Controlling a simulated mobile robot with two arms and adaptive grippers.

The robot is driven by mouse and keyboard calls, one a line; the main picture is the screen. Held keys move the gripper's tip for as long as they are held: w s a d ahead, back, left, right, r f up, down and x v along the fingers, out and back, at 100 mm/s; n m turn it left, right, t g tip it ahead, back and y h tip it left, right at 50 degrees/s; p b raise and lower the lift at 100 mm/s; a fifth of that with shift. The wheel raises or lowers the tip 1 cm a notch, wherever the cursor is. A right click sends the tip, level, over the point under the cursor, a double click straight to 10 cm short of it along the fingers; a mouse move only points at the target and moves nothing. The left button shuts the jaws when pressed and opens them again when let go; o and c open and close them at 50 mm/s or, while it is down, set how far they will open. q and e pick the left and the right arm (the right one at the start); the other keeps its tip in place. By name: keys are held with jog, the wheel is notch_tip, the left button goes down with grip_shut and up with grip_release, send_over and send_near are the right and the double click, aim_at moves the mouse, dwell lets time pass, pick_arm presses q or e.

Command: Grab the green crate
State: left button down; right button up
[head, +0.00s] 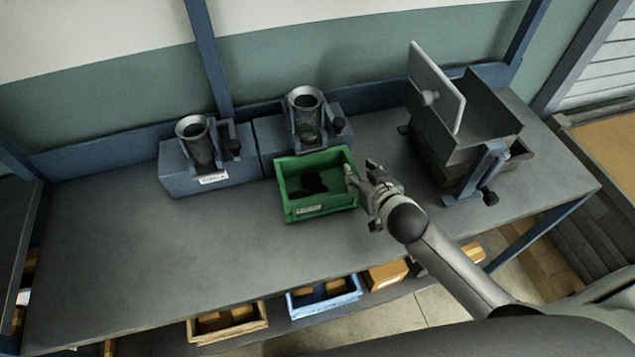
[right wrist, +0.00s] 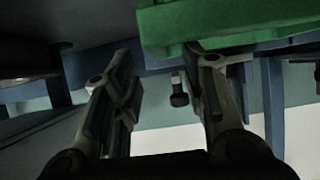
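The green crate (head: 325,204) stands on the grey workbench, in front of the grinder at the middle. It is open at the top, has a small label on its front and holds some dark pieces. My right gripper (head: 361,172) is at the crate's right wall, near its rim. In the right wrist view my gripper (right wrist: 162,58) has its two fingers spread, with nothing between them. The crate (right wrist: 230,20) shows there at the top, close to the right finger. I cannot tell if they touch. My left gripper is not in view.
Two blue-grey grinders with funnels (head: 199,147) (head: 304,106) stand behind the crate. A grey box-like machine with an upright plate (head: 436,85) stands to the right. The workbench (head: 130,240) is clear at the left. Bins (head: 325,297) sit on a shelf below.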

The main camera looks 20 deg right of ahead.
aim_at(353, 166)
jog(key=shift+p+x, duration=0.4)
jog(key=shift+x, duration=2.65)
jog(key=shift+c, duration=0.5)
grip_shut()
jog(key=shift+r, duration=0.15)
